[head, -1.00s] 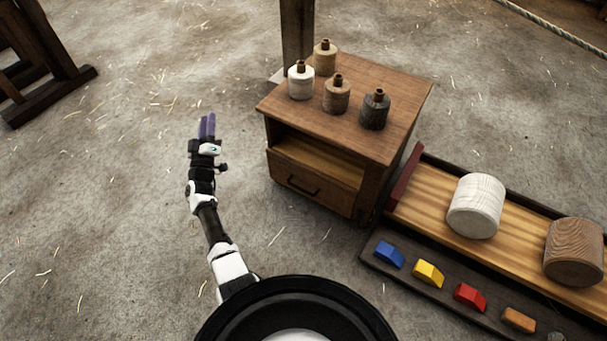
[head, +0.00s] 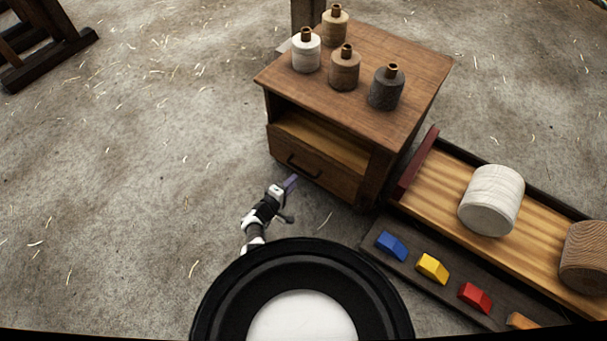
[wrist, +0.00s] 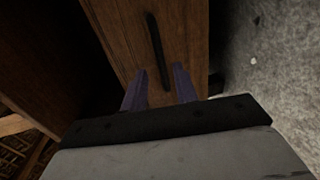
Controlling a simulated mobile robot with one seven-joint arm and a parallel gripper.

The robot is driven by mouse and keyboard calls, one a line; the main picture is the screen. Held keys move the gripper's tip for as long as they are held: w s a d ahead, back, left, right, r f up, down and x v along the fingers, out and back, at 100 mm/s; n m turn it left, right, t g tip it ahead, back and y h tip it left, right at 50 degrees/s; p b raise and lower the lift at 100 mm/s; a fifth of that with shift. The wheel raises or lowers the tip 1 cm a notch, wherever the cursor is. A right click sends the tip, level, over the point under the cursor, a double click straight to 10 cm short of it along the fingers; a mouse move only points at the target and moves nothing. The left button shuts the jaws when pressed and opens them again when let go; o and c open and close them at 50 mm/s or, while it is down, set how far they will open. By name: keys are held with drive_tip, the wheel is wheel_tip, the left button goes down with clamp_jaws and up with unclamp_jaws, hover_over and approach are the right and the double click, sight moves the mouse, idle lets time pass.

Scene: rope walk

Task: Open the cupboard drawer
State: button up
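The wooden cupboard (head: 330,75) has an open shelf space above one drawer (head: 330,178). The drawer is shut, flush with the cupboard front, and has a dark bar handle (head: 304,167). In the wrist view the handle (wrist: 155,50) lies ahead of my gripper (wrist: 162,82), roughly in line with the gap between the fingers. My gripper (head: 291,181) is in front of the drawer, just below the handle in the head view. I see no contact with the handle.
Several bottle-like spools, one of them white (head: 306,52), stand on the cupboard top. To the right are a long wooden trough (head: 440,190) with a pale cylinder (head: 491,200) and a dark tray of coloured blocks (head: 378,250).

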drive_tip(key=shift+b+x, duration=2.15)
drive_tip(key=shift+x, duration=1.85)
clamp_jaws()
